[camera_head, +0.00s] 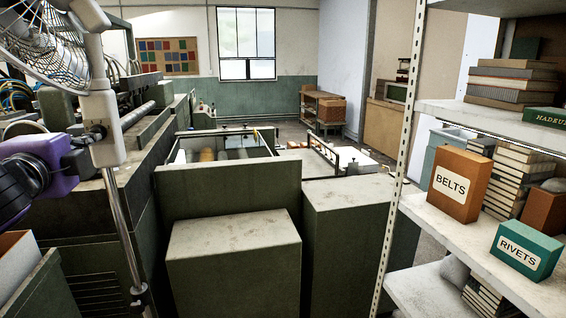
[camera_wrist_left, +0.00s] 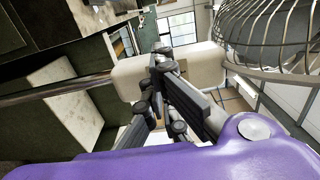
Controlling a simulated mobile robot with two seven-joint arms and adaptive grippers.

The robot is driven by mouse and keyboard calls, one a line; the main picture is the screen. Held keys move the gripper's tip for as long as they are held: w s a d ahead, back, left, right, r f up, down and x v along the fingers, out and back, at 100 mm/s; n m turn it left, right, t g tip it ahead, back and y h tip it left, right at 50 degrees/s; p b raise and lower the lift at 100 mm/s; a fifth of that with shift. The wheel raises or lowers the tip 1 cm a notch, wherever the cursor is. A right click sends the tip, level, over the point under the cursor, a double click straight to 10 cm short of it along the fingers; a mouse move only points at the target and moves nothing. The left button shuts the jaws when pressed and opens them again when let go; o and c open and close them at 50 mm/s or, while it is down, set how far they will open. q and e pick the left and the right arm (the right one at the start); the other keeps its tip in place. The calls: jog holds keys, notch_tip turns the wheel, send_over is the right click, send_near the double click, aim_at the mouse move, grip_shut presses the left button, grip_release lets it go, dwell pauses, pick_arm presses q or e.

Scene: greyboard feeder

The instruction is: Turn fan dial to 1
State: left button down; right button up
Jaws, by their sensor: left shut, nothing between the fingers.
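The fan stands at the left of the head view, with its wire cage (camera_head: 38,45) at the top. Its pale control box (camera_head: 105,118) sits on a metal pole (camera_head: 121,215). A small dark round part (camera_head: 96,132) on the box's left side looks like the dial; its setting cannot be read. My left gripper (camera_head: 85,152) is shut and empty, close against that side. In the left wrist view the shut fingers (camera_wrist_left: 160,62) lie in front of the pale box (camera_wrist_left: 200,62) and hide part of it; contact is unclear. The cage (camera_wrist_left: 275,35) is at upper right there.
Green machine housings (camera_head: 235,240) fill the middle below the fan. A metal shelf (camera_head: 495,125) at the right holds books, an orange BELTS box (camera_head: 460,184) and a teal RIVETS box (camera_head: 526,250). Machine parts stand close behind the pole.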

pick_arm(q)
jog(key=shift+d, duration=0.1)
pick_arm(e)
jog(key=shift+w+r, duration=0.1)
jog(key=shift+w, duration=0.05)
pick_arm(q)
jog(key=shift+d+r, duration=0.15)
jog(key=shift+d, duration=0.05)
pick_arm(e)
jog(key=shift+w+r, duration=0.2)
jog(key=shift+w, duration=0.15)
pick_arm(q)
jog(key=shift+w, duration=0.1)
pick_arm(e)
jog(key=shift+s+f, duration=0.1)
jog(key=shift+s, duration=0.05)
pick_arm(q)
jog(key=shift+a+r+p, duration=0.1)
jog(key=shift+r+p, duration=0.45)
jog(key=shift+p, duration=0.9)
pick_arm(e)
jog(key=r, duration=0.2)
jog(key=w+a+r, duration=0.1)
pick_arm(q)
jog(key=shift+p, duration=0.35)
